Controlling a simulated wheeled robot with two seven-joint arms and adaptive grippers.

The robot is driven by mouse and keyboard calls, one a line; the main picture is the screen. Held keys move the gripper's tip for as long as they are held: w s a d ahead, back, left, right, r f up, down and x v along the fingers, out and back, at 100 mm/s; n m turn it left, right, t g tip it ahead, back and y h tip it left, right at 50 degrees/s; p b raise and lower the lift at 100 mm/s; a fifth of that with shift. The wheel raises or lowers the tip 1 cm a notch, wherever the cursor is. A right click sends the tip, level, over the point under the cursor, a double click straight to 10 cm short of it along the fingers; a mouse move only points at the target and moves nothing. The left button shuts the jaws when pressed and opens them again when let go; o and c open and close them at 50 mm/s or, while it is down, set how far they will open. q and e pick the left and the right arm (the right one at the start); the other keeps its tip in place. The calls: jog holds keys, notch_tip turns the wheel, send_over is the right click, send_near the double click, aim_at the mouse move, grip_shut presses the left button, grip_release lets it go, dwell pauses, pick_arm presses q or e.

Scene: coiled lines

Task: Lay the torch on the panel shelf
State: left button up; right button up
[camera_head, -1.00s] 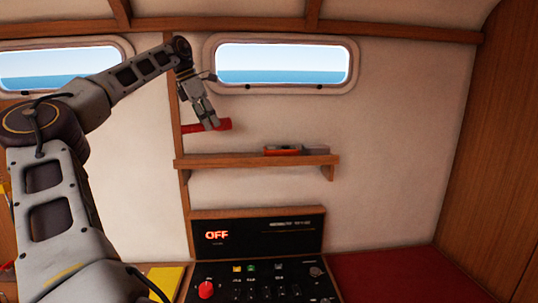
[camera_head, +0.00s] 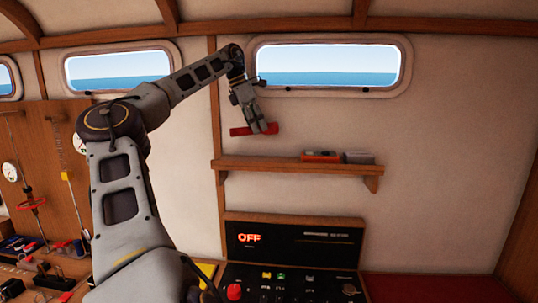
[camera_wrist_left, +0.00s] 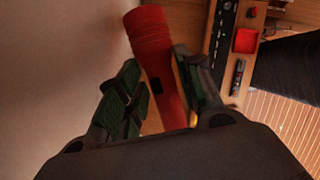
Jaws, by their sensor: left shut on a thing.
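The red torch (camera_head: 239,132) is held roughly level above the left part of the wooden panel shelf (camera_head: 270,166), with a gap between them. My left gripper (camera_head: 263,127) points down and is shut on the torch's body. In the left wrist view the torch (camera_wrist_left: 153,45) lies between the two green-padded fingers of my left gripper (camera_wrist_left: 158,80), its wide end toward the top of the picture. My right gripper is not in view.
A red-orange box (camera_head: 321,157) and a grey box (camera_head: 357,158) sit on the shelf's right half; its left half is bare. A control panel (camera_head: 295,243) reading OFF stands below. A window (camera_head: 327,66) is above. A tool board (camera_head: 68,150) is at left.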

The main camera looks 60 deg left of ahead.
pick_arm(q)
jog(key=shift+f, duration=2.4)
jog(key=shift+s, duration=0.1)
jog(key=shift+f, duration=2.1)
jog(key=o, duration=1.2)
jog(key=shift+c, duration=0.2)
jog(key=shift+r, duration=0.1)
jog(key=v, duration=1.1)
jog(key=shift+s+r, duration=0.2)
jog(key=shift+r, duration=0.15)
